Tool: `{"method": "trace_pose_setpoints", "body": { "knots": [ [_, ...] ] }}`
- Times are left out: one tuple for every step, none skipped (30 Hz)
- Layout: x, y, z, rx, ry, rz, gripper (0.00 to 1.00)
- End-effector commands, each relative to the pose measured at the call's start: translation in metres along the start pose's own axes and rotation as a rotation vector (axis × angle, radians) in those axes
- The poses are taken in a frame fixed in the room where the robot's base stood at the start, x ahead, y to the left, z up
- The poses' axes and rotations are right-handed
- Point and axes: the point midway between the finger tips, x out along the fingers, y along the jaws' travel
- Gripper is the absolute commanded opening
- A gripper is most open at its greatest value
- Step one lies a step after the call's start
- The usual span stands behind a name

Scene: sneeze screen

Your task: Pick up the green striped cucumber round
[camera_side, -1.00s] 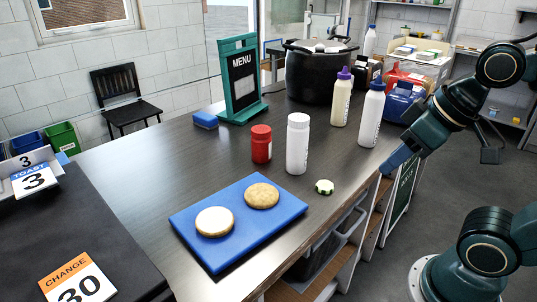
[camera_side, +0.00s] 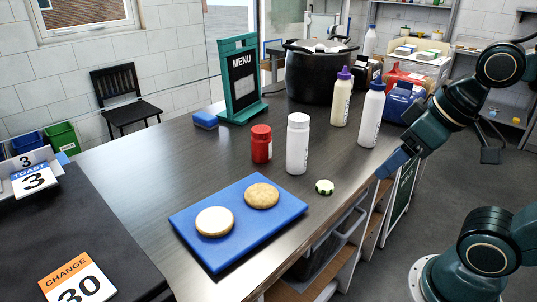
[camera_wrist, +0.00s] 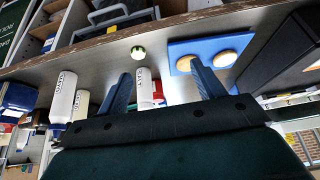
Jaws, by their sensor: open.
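The green striped cucumber round (camera_side: 324,187) is a small disc with a pale top and a green-and-white rim. It lies flat on the dark wooden counter, right of the blue board, near the counter's right edge. In the wrist view the round (camera_wrist: 138,52) shows above and between the finger tips, some way off. My gripper (camera_side: 391,165) hangs at the counter's right edge in the side view, up and to the right of the round and apart from it. In the wrist view my gripper (camera_wrist: 160,68) has its two blue fingers spread with nothing held between them.
A blue board (camera_side: 240,222) holds two bread rounds. A white shaker (camera_side: 297,145) and a red shaker (camera_side: 261,145) stand behind the cucumber round. The counter around the round is bare.

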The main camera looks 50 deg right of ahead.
Motion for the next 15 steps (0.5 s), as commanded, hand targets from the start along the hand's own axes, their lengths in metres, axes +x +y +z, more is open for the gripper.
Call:
{"method": "trace_pose_setpoints", "body": {
  "knots": [
    [0.000,0.000,-0.001,-0.003,-0.001,0.000,0.68],
    [0.000,0.000,-0.001,-0.006,-0.002,0.000,0.68],
    [0.000,0.000,-0.002,-0.014,-0.005,0.000,0.68],
    [0.000,0.001,-0.003,-0.020,-0.008,0.001,0.68],
    [0.001,0.001,-0.004,-0.030,-0.011,0.001,0.68],
    [0.001,0.001,-0.006,-0.047,-0.018,0.001,0.68],
    [0.002,0.001,-0.008,-0.062,-0.024,0.000,0.68],
    [0.002,0.002,-0.011,-0.080,-0.031,0.000,0.68],
    [0.003,0.003,-0.014,-0.108,-0.042,-0.001,0.68],
    [0.004,0.003,-0.017,-0.132,-0.050,-0.003,0.68],
    [0.005,0.004,-0.020,-0.158,-0.061,-0.005,0.68],
    [0.006,0.005,-0.025,-0.196,-0.074,-0.008,0.68],
    [0.008,0.006,-0.028,-0.226,-0.085,-0.010,0.68],
    [0.009,0.007,-0.032,-0.258,-0.096,-0.014,0.68],
    [0.012,0.009,-0.038,-0.304,-0.111,-0.021,0.68]
  ]
}}
